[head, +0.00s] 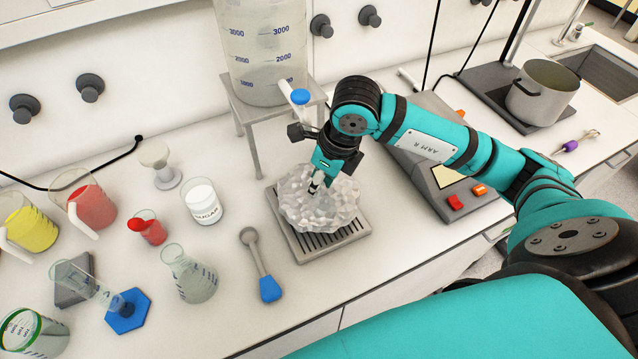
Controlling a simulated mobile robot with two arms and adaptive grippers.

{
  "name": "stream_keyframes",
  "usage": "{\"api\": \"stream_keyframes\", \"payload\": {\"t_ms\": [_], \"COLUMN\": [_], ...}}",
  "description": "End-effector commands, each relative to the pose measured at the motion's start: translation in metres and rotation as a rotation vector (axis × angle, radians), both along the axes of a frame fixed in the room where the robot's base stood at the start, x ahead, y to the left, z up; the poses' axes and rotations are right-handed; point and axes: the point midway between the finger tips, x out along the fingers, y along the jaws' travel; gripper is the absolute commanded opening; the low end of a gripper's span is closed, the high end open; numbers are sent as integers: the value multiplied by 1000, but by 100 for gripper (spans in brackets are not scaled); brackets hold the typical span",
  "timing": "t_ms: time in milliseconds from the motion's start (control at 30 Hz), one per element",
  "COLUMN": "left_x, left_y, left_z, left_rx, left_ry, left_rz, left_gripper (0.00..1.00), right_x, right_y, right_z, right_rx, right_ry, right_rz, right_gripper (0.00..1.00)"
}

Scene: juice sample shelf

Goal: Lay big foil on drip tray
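The big foil (335,208) is a crumpled, silvery, translucent-looking sheet in the head view. It is over the drip tray (303,252), a grey metal tray with a dark slotted grid, and covers its back and middle. The front slots show bare. I cannot tell whether the foil's underside rests fully on the tray. My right gripper (315,184) points down at the foil's upper middle, with its fingers close together and shut on the foil. The fingertips are small and partly lost against the foil. My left gripper is not in view.
A large graduated dispenser (262,50) on a metal stand (255,112) rises behind the tray. A grey device (440,170) is right, under my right arm.

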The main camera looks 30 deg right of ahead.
Motion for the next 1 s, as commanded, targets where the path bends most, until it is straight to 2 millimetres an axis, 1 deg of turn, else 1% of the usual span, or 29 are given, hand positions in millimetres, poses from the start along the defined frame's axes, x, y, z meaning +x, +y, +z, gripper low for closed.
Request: {"api": "stream_keyframes", "payload": {"t_ms": [67,200,300,567,667,700,867,1000], "left_x": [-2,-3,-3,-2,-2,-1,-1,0], "left_y": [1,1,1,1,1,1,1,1], "left_z": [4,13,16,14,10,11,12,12], "left_rx": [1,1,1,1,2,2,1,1], "left_ry": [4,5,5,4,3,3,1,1], "left_rz": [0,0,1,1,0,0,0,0], "left_gripper": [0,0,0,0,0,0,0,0], "right_x": [0,0,0,1,1,1,1,1], "right_y": [1,1,1,1,1,1,0,0], "right_z": [-4,-24,-34,-36,-39,-38,-38,-38], "right_rx": [0,0,0,0,0,0,0,0], "right_ry": [4,7,4,0,0,0,0,0], "right_rz": [1,-1,1,1,1,1,0,0], "right_gripper": [2,2,2,2,2,26,47,47]}}
